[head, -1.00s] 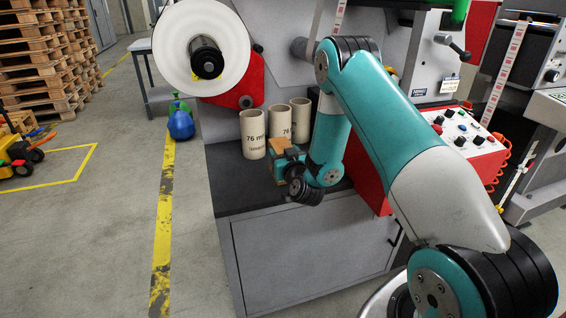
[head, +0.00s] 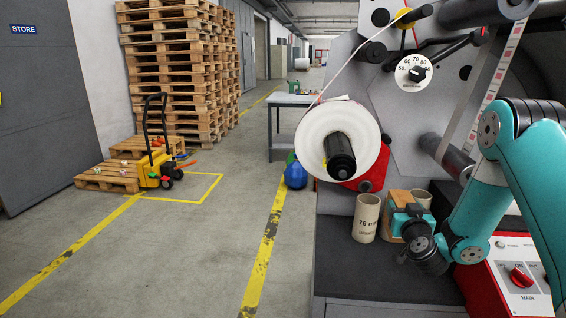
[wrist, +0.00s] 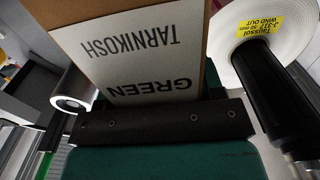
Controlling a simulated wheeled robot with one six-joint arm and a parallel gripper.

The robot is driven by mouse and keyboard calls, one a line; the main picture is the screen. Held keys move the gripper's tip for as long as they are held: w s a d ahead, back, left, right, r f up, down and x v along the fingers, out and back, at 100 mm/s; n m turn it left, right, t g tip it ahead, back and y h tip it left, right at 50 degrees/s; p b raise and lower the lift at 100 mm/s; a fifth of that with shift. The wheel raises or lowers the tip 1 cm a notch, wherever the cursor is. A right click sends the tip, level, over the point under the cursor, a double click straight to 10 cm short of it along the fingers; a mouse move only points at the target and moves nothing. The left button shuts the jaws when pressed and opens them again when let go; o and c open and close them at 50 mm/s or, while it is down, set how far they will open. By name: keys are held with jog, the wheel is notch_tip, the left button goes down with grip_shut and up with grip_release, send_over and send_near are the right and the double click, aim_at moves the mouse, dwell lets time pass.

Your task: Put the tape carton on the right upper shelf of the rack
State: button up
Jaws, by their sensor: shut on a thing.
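The tape carton, a brown box (head: 397,198), is in the jaws of my gripper (head: 410,216) above the dark machine top. In the wrist view the carton (wrist: 140,52) fills the upper middle, with an upside-down white label reading GREEN TARNIKOSH. The dark jaw bar (wrist: 160,122) lies across its near side. My gripper is shut on the carton. Whether the carton's underside clears the machine top cannot be told. No rack or right upper shelf can be made out in these views.
A cardboard core (head: 366,218) stands left of the carton; another (head: 423,197) is partly hidden behind it. A white label roll (head: 325,130) on a black spindle hangs above left. A red control box (head: 515,275) is at right. Open floor (head: 190,255) lies left; a pallet truck (head: 158,165) stands farther off.

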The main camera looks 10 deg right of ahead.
aim_at(393, 240)
jog(key=s+a+n+y, duration=0.3)
jog(key=a+y, duration=0.2)
jog(key=a, duration=0.6)
jog(key=s+f, duration=0.7)
jog(key=f, duration=0.6)
jog(key=shift+a+t, duration=0.3)
jog(key=shift+a, duration=0.05)
jog(key=shift+w, duration=0.1)
jog(key=w+d+r+m+h, duration=0.1)
jog(key=w+d+r, duration=0.1)
jog(key=w+d+r+m+h, duration=0.1)
jog(key=w+d+r+h, duration=0.1)
jog(key=d, duration=0.1)
jog(key=w+d+r+h, duration=0.1)
jog(key=w+d+r, duration=0.1)
jog(key=d, duration=0.1)
jog(key=shift+w+m+g+h, duration=0.2)
jog(key=shift+m+g+h, duration=0.1)
jog(key=shift+m+g, duration=0.1)
jog(key=w+d+r, duration=0.1)
jog(key=r, duration=0.1)
jog(key=w+d+r, duration=0.1)
jog(key=r, duration=0.1)
jog(key=w+d+r, duration=0.1)
jog(key=d+r, duration=0.1)
jog(key=r, duration=0.1)
jog(key=shift+w+r, duration=0.1)
jog(key=shift+w, duration=0.15)
